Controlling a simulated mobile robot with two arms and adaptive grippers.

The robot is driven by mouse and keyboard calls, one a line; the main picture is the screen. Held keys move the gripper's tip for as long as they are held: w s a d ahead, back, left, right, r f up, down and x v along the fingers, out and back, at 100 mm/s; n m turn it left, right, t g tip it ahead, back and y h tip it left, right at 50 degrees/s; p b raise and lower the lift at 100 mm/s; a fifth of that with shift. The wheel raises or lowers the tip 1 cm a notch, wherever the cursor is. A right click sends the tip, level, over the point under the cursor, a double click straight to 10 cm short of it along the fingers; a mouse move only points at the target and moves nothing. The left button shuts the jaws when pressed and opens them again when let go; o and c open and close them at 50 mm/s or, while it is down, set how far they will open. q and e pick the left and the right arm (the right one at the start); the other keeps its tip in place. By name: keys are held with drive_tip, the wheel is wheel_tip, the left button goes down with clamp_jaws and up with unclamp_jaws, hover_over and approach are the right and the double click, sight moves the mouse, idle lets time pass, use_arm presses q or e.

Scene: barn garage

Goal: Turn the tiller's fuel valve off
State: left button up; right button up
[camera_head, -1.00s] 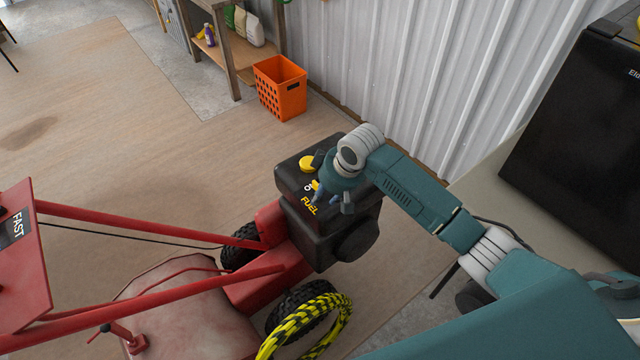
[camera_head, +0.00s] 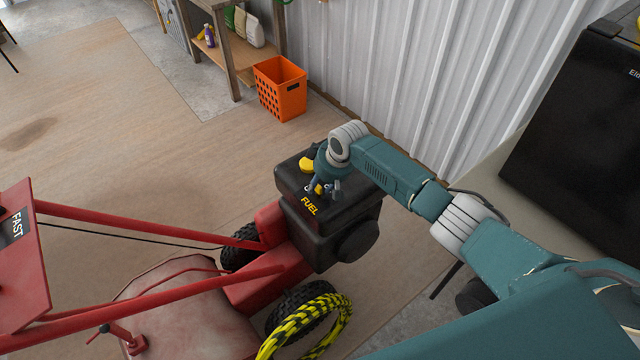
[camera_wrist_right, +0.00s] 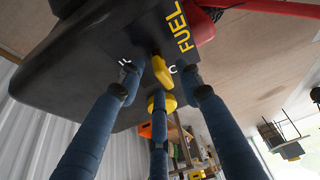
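The tiller's black engine tank (camera_head: 293,178) carries yellow FUEL lettering. The small yellow fuel valve (camera_head: 318,189) sits beside it, partly covered by my right gripper (camera_head: 328,188) in the head view. In the right wrist view the yellow valve (camera_wrist_right: 161,70) shows close up, between white marks on the black surface. The blue fingers of my right gripper (camera_wrist_right: 160,93) are spread apart around the valve, with gaps visible on both sides. Whether the middle finger touches it I cannot tell. A round yellow cap (camera_head: 307,163) is on the tank behind. My left gripper is out of view.
The tiller's red handlebars (camera_head: 150,226) extend left to a red panel (camera_head: 20,250) marked FAST. A yellow-black coil (camera_head: 330,325) hangs by the near wheel. An orange basket (camera_head: 280,88) stands by the metal wall. Open floor lies left of the tiller.

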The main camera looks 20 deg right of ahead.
drive_tip(key=shift+f, duration=0.1)
drive_tip(key=shift+c, duration=0.3)
clamp_jaws()
